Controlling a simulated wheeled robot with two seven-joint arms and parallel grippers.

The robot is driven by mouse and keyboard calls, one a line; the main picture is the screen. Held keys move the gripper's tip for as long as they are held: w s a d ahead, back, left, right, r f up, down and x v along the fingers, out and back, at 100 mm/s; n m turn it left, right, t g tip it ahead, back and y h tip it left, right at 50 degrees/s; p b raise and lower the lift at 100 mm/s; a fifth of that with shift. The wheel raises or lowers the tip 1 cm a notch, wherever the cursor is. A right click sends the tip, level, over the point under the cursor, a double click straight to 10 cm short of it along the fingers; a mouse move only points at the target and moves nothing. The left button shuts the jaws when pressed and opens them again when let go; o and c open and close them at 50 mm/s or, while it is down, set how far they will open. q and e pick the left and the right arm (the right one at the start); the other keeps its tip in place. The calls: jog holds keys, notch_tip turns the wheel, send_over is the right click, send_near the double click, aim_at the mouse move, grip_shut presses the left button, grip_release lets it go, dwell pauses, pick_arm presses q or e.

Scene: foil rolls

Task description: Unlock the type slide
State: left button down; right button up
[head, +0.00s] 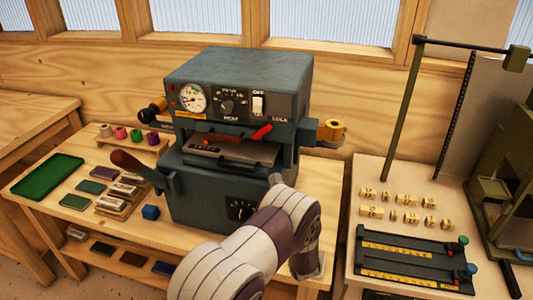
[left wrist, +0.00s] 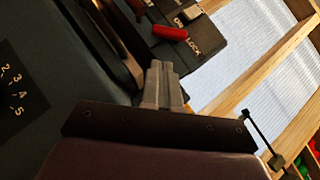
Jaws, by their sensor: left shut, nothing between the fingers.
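The type slide (head: 228,150) sits in the slot at the front of the dark green-grey foil machine (head: 236,85). A red lever (head: 262,131) sticks out above the slot's right part, by a LOCK label; in the left wrist view the red lever (left wrist: 170,33) lies beyond my fingertips. My left gripper (left wrist: 164,68) is shut and empty, its fingers together and apart from the lever. In the head view my own arm hides most of it at the machine's front right. My right gripper is not in view.
A foil roll (head: 331,129) is on the machine's right side. The right table holds brass type pieces and a dark rack (head: 412,262).

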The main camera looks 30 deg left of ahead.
aim_at(262, 131)
pick_arm(q)
jog(key=p+x, duration=0.2)
jog(key=x, duration=0.6)
jog(key=shift+w+a+r, duration=0.15)
jog(key=shift+a, duration=0.05)
jog(key=shift+w+a+r, duration=0.3)
jog(key=shift+w+a, duration=0.15)
